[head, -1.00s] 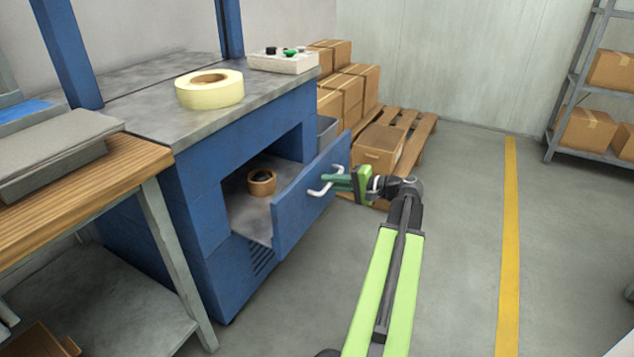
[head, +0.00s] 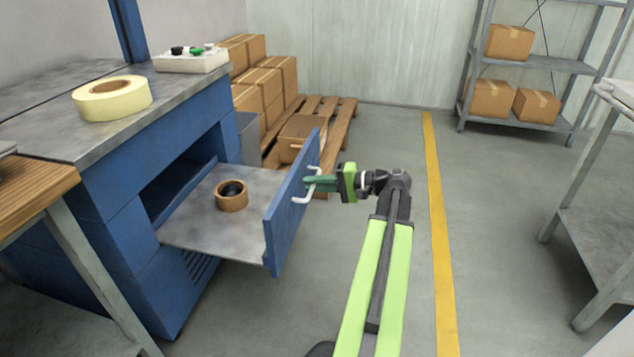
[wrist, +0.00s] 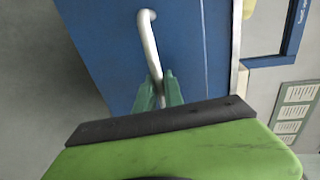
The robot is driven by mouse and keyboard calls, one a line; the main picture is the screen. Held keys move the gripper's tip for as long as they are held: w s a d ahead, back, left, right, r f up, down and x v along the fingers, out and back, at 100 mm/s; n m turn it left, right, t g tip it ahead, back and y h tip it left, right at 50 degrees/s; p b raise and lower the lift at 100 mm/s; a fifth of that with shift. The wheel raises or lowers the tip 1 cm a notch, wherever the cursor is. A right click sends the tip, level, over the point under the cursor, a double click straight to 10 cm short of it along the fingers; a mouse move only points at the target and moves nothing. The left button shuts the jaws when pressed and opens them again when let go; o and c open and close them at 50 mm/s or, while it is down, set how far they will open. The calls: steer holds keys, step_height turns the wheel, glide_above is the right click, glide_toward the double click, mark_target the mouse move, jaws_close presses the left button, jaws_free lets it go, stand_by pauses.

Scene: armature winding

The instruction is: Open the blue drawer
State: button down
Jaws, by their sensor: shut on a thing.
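The blue drawer (head: 290,208) stands well out of the blue cabinet (head: 120,195) in the head view, with its grey inside floor (head: 195,225) showing. A brown ring-shaped roll (head: 232,196) with a dark centre lies in it. The drawer's white bar handle (head: 304,198) is on its front; it also shows in the wrist view (wrist: 149,42). My gripper (head: 312,184) is shut on this handle. Its green fingers (wrist: 158,92) close around the bar's lower part in the wrist view and hide some of it.
A cream tape roll (head: 112,97) and a button box (head: 191,59) sit on the cabinet top. A wooden table (head: 30,185) stands at left, a pallet (head: 340,130) with boxes behind. A grey shelf (head: 590,225) stands at right. The floor between is clear.

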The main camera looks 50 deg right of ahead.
steer(key=shift+a+y, duration=0.3)
steer(key=c, duration=1.5)
jaws_free()
steer(key=p+v, duration=0.3)
steer(key=v, duration=1.4)
steer(key=shift+s+r, duration=0.15)
steer(key=shift+s, duration=0.05)
